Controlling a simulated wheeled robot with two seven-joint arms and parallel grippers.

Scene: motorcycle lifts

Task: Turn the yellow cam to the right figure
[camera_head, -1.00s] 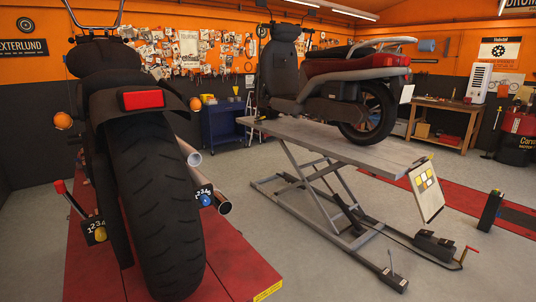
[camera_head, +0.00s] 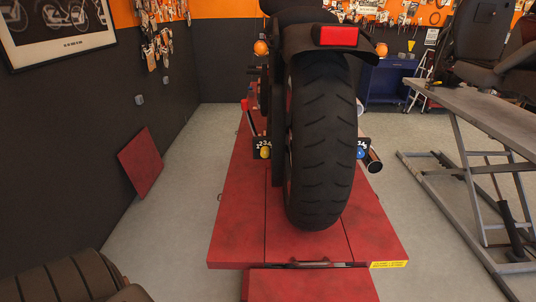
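The yellow cam (camera_head: 265,152) is a small yellow knob on the left side of the motorcycle's rear wheel. It sits at a dark plate with white figures (camera_head: 261,143), low above the red lift. The figures are small; I cannot tell which one the cam points to. A blue cam (camera_head: 360,153) with a similar figure plate is on the right side of the wheel. The motorcycle's rear tyre (camera_head: 322,140) stands between the two. Neither of my grippers shows in the view.
The red lift (camera_head: 237,235) carries the motorcycle, with a red ramp (camera_head: 310,285) at its front. A grey lift table (camera_head: 490,105) stands to the right. A dark ribbed object (camera_head: 70,275) is at the lower left.

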